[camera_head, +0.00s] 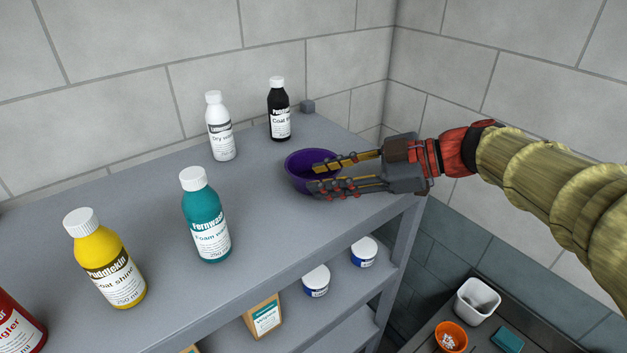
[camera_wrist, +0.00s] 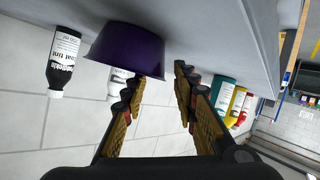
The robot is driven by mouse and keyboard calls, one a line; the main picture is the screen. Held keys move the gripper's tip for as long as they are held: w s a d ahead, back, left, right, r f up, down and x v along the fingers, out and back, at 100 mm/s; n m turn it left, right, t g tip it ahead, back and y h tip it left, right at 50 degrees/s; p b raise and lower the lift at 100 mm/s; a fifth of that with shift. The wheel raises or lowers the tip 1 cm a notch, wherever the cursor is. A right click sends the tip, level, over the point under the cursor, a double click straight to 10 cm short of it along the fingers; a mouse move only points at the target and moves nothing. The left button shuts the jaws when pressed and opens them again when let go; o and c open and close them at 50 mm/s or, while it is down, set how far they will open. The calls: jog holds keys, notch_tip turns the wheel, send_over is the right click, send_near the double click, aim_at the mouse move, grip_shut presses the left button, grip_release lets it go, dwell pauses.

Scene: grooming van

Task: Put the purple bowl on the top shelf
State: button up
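The purple bowl (camera_head: 297,174) sits upright on the grey top shelf (camera_head: 265,225), near its right end. It also shows, upside down, in the wrist view (camera_wrist: 125,48). My gripper (camera_head: 315,176) reaches in from the right with its fingers at the bowl. In the head view one finger crosses over the bowl's opening and the other passes across its near right side, hiding part of it. In the wrist view my gripper (camera_wrist: 158,85) has its fingers spread with a clear gap, and the bowl is beyond the tips, mostly to the left. Contact cannot be told.
A black bottle (camera_head: 279,110) and a white bottle (camera_head: 220,127) stand behind the bowl. Teal (camera_head: 206,217) and yellow (camera_head: 105,260) bottles stand to the left. Small jars (camera_head: 316,281) sit on the shelf below. A tiled wall backs the shelf. Bare shelf lies between bowl and teal bottle.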

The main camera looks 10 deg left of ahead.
jog(key=b+v, duration=0.1)
jog(key=v, duration=0.8)
jog(key=shift+w+a+r, duration=0.15)
jog(key=shift+w+r, duration=0.1)
jog(key=shift+w, duration=0.1)
jog(key=w+d+r+m+t+h, duration=0.3)
jog(key=w+d+r+m+t, duration=0.45)
jog(key=r+t, duration=0.5)
jog(key=d+f+m+t+h, duration=0.4)
jog(key=d+f+m+h, duration=0.2)
jog(key=d+m+h, duration=0.4)
jog(key=s+d+f+m+g+h, duration=0.1)
jog(key=s+d+f+m+g, duration=0.2)
jog(key=s+f, duration=0.35)
jog(key=s+d+f+g+h, duration=0.25)
jog(key=s+d+f, duration=0.2)
jog(key=f, duration=0.25)
jog(key=s+a+f+g+y, duration=0.1)
jog(key=s+a+f+g, duration=0.1)
jog(key=s+f, duration=0.5)
jog(key=s+a+f+m+g+y, duration=0.1)
jog(key=s+a+f+g+y, duration=0.1)
jog(key=s+f, duration=0.5)
jog(key=shift+s+a+g, duration=0.75)
jog(key=shift+s+g, duration=0.35)
